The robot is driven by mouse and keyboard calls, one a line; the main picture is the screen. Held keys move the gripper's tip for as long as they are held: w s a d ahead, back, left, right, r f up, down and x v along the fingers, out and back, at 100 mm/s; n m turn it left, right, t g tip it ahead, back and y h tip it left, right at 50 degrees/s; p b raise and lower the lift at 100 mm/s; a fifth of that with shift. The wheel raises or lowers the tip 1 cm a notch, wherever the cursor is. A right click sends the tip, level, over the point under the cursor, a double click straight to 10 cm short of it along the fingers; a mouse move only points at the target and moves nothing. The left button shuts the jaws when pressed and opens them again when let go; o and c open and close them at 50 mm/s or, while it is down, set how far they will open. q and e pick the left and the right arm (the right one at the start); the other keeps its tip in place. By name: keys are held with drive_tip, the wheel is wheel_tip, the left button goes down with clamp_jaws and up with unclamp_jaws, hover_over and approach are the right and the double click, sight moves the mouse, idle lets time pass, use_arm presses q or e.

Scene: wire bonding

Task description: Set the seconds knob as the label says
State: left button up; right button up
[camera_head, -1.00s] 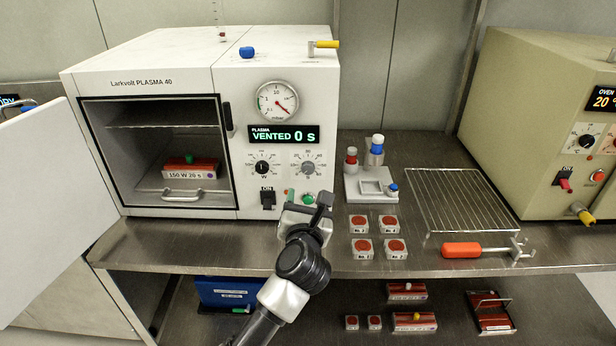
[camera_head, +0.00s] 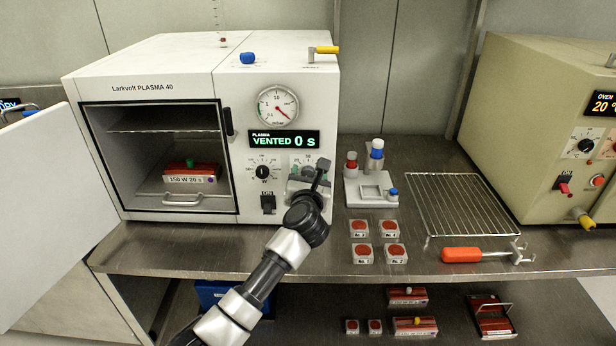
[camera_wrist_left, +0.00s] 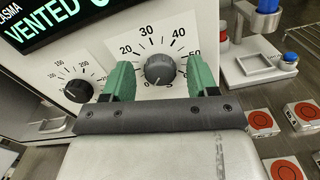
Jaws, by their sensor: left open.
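The grey seconds knob (camera_wrist_left: 160,69) sits on the plasma machine's white front panel, inside a dial with marks from 0 upward. Its pointer mark seems to be low, near 0. My left gripper (camera_wrist_left: 161,82) is open in the left wrist view, with one green finger on each side of the knob and gaps between. In the head view my left gripper (camera_head: 307,174) covers most of the knob. The label (camera_head: 189,179) on the red carrier in the open chamber reads "150 W 20 s". The display (camera_head: 284,141) reads "VENTED 0 s". My right gripper is not in view.
The black watts knob (camera_head: 263,172) is left of the gripper, with a black switch (camera_head: 268,203) below it. The open chamber door (camera_head: 35,190) stands at left. A tray stand (camera_head: 370,196), several red-topped blocks and a wire rack (camera_head: 463,201) lie to the right.

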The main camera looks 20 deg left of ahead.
use_arm(q)
drive_tip(key=shift+c, duration=0.4)
drive_tip(key=c, duration=0.9)
drive_tip(key=shift+o, duration=0.2)
drive_tip(key=shift+r+m+p, duration=0.15)
drive_tip(key=shift+m+p, duration=0.25)
drive_tip(key=shift+p, duration=0.35)
drive_tip(key=m+p, duration=0.7)
drive_tip(key=p, duration=0.2)
drive_tip(key=shift+d, duration=0.1)
drive_tip(key=m+p, duration=0.3)
drive_tip(key=m, duration=0.2)
drive_tip(key=m+p, duration=0.2)
drive_tip(key=m, duration=0.1)
drive_tip(key=shift+f, duration=0.25)
drive_tip(key=shift+m+p, duration=0.45)
drive_tip(key=shift+m, duration=0.35)
drive_tip(key=shift+f, duration=0.1)
